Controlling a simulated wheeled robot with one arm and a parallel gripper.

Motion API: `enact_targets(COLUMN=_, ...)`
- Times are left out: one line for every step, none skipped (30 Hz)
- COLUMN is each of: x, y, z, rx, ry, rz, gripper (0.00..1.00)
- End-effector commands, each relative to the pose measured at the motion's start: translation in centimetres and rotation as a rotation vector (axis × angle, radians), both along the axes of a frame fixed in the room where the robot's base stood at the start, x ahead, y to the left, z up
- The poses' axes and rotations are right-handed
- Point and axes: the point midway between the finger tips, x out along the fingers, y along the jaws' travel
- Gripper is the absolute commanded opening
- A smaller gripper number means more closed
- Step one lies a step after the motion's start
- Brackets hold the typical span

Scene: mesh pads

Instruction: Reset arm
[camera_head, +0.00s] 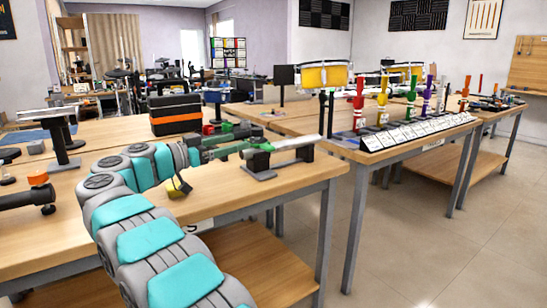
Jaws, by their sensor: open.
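My arm, with teal and grey links, rises from the bottom of the head view and bends right over the near table (228,198). My gripper (242,143), dark and green, is at its end above that table, pointing right. It is open, and I see nothing held between its fingers. Its fingertips are close to a silver rod on a black stand (260,165); I cannot tell whether they touch. A small yellow piece (179,187) shows below the arm's end; I cannot tell what it rests on.
A black and orange case (175,115) stands behind the arm. An orange block (38,178) and a metal stand (62,135) are at left. The right table holds a yellow drum (324,76), several coloured tubes (358,103) and a sloped white keyed strip (415,132). The floor (440,235) at right is clear.

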Motion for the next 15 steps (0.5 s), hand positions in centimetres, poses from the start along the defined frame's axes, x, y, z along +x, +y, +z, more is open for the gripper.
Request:
enact_targets(x=0.3, y=-0.1, z=0.8, rx=-0.004, ry=-0.017, rz=0.018, gripper=0.81)
enact_targets(x=0.6, y=-0.2, z=1.3, rx=-0.007, ry=-0.029, rz=0.030, gripper=0.81)
enact_targets(x=0.9, y=-0.4, z=1.8, rx=-0.011, ry=-0.043, rz=0.044, gripper=0.81)
enact_targets(x=1.2, y=-0.5, z=2.3, rx=-0.015, ry=-0.055, rz=0.057, gripper=0.81)
enact_targets(x=1.6, y=-0.5, z=2.8, rx=-0.019, ry=-0.067, rz=0.072, gripper=0.81)
enact_targets(x=2.0, y=-0.6, z=3.4, rx=-0.025, ry=-0.082, rz=0.095, gripper=0.81)
enact_targets(x=2.3, y=-0.7, z=3.9, rx=-0.031, ry=-0.094, rz=0.111, gripper=0.81)
enact_targets(x=2.7, y=-0.8, z=4.5, rx=-0.036, ry=-0.107, rz=0.128, gripper=0.81)
enact_targets(x=3.2, y=-0.9, z=5.3, rx=-0.043, ry=-0.124, rz=0.156, gripper=0.81)
enact_targets(x=3.5, y=-0.9, z=6.0, rx=-0.049, ry=-0.139, rz=0.178, gripper=0.81)
enact_targets(x=3.8, y=-1.1, z=6.6, rx=-0.053, ry=-0.153, rz=0.198, gripper=0.81)
enact_targets(x=4.3, y=-1.1, z=7.5, rx=-0.061, ry=-0.172, rz=0.232, gripper=0.81)
enact_targets(x=4.7, y=-1.1, z=8.1, rx=-0.067, ry=-0.184, rz=0.259, gripper=0.81)
enact_targets(x=5.0, y=-1.2, z=8.8, rx=-0.076, ry=-0.197, rz=0.286, gripper=0.81)
enact_targets(x=5.6, y=-1.2, z=9.7, rx=-0.086, ry=-0.213, rz=0.332, gripper=0.81)
